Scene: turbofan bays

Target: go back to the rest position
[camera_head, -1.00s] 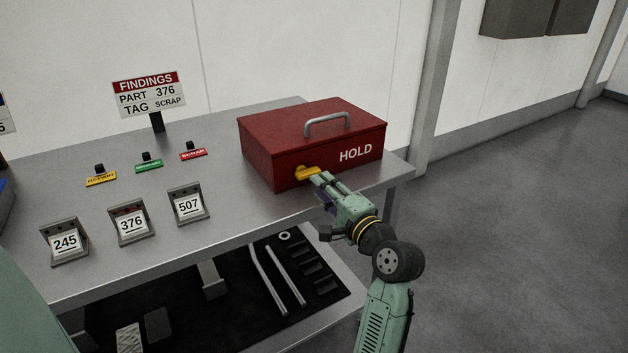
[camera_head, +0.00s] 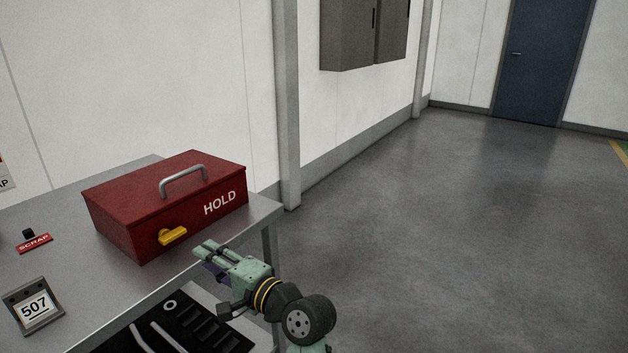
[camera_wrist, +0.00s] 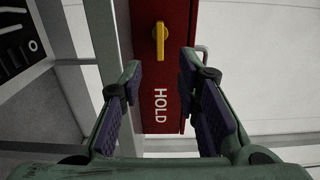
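My gripper (camera_head: 207,252) is in front of the red HOLD box, apart from its yellow latch. In the wrist view my gripper (camera_wrist: 165,85) is open, with nothing between its fingers. The red HOLD box (camera_head: 120,220) stands shut on the workbench, its grey handle on the lid. The yellow latch (camera_head: 173,236) is on the box's front face; in the wrist view the latch (camera_wrist: 160,42) shows beyond the fingertips.
The metal workbench (camera_head: 70,290) holds a 507 tag holder (camera_head: 34,306) and a red SCRAP tag (camera_head: 34,244). A lower shelf (camera_head: 195,330) has dark foam with tools. Open floor (camera_head: 450,220) lies to the right. Grey wall cabinets (camera_head: 350,35) hang behind.

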